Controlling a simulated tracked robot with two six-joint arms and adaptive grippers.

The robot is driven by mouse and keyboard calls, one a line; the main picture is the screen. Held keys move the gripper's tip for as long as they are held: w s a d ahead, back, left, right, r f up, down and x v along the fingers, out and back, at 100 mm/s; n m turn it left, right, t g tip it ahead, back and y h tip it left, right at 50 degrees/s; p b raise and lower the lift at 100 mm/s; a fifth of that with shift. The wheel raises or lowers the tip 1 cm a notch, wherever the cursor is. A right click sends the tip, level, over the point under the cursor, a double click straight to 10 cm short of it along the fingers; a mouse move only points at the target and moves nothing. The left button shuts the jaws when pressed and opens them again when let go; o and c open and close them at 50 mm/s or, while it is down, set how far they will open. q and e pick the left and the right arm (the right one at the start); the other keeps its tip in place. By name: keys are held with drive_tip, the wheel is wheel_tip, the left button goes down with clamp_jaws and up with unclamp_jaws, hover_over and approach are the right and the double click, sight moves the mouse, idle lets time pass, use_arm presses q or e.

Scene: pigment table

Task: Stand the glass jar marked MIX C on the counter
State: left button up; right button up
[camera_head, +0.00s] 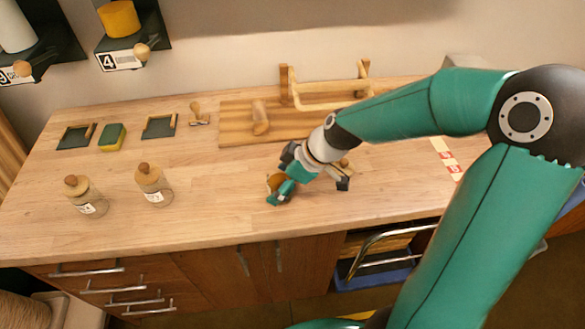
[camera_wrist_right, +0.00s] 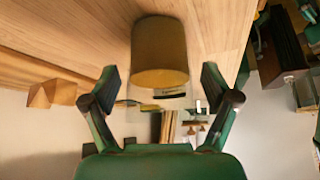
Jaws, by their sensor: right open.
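My right gripper (camera_head: 311,188) is open, low over the front middle of the wooden counter (camera_head: 205,230). In the right wrist view, a mustard-brown cylinder (camera_wrist_right: 160,52) sits between and just beyond the open fingertips (camera_wrist_right: 161,82), with a gap on each side. Its label cannot be read. In the head view, an orange-brown bit (camera_head: 274,182) shows beside the left finger; the rest there is hidden by the gripper. Two glass jars with wooden stoppers stand upright at left, one nearer the edge (camera_head: 88,198) and one beside it (camera_head: 154,187). Their labels are too small to read. My left gripper is not in view.
A wooden board (camera_head: 235,133) and a wooden rack (camera_head: 325,97) are at the back. A yellow-green sponge (camera_head: 112,137) lies between dark trays (camera_head: 76,137) (camera_head: 159,126). A red-and-white strip (camera_head: 447,160) lies at right. The front left counter is clear around the jars.

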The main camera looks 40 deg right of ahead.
drive_tip(key=b+v, duration=0.1)
drive_tip(key=v, duration=1.1)
drive_tip(key=shift+a, duration=0.1)
